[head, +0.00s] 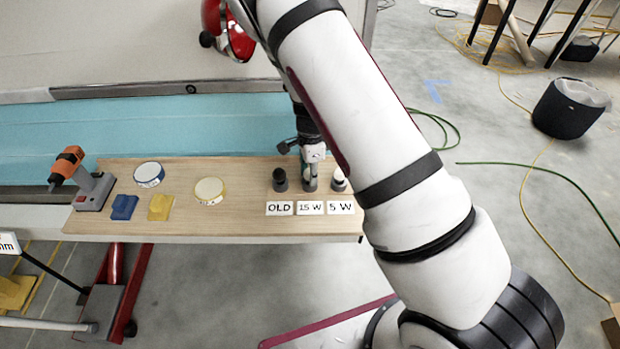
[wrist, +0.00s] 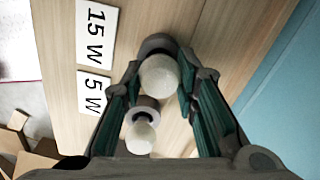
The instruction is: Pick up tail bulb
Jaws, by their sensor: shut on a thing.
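My gripper (head: 311,165) points down over the middle holder, behind the "15 W" label (head: 311,208). In the wrist view its fingers (wrist: 160,84) are shut around a white round bulb (wrist: 159,73), one on each side. This bulb is at a dark round holder (wrist: 157,43); whether it is lifted clear of it I cannot tell. A second white bulb (wrist: 141,138) stands in the holder by the "5 W" label (wrist: 93,92), also seen in the head view (head: 338,173). Which one is the tail bulb is not marked.
A dark holder (head: 280,180) stands behind the "OLD" label (head: 280,208). Two round lidded tins (head: 149,173), blue and yellow blocks (head: 160,206) and an orange drill (head: 68,165) are left on the wooden board (head: 235,225). The camper wall rises behind.

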